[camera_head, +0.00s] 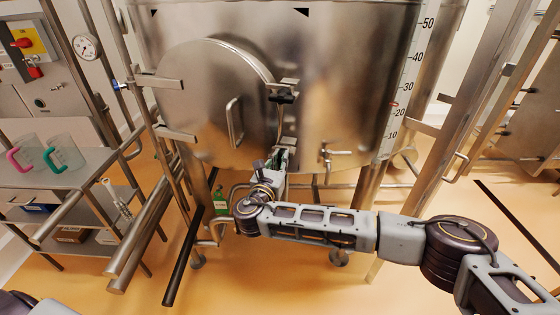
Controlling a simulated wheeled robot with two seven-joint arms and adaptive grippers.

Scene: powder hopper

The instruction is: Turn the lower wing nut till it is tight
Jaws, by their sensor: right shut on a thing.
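The lower wing nut is at the lower right edge of the round hatch door (205,92), mostly hidden by my right gripper (284,155). That gripper reaches up from below and is shut on the nut. How far the nut is turned cannot be seen. The upper wing nut (283,97), black, sits at its clamp higher on the door's right edge, apart from my gripper. The door lies closed against the steel hopper (345,70). My left gripper is out of view; only a part of my left side shows at the bottom left corner.
A door handle (235,122) stands out left of the gripper. A small valve (330,155) juts from the hopper to the right. Steel pipes and legs stand at both sides. A shelf cart (75,180) with pink- and green-handled jugs is at the left.

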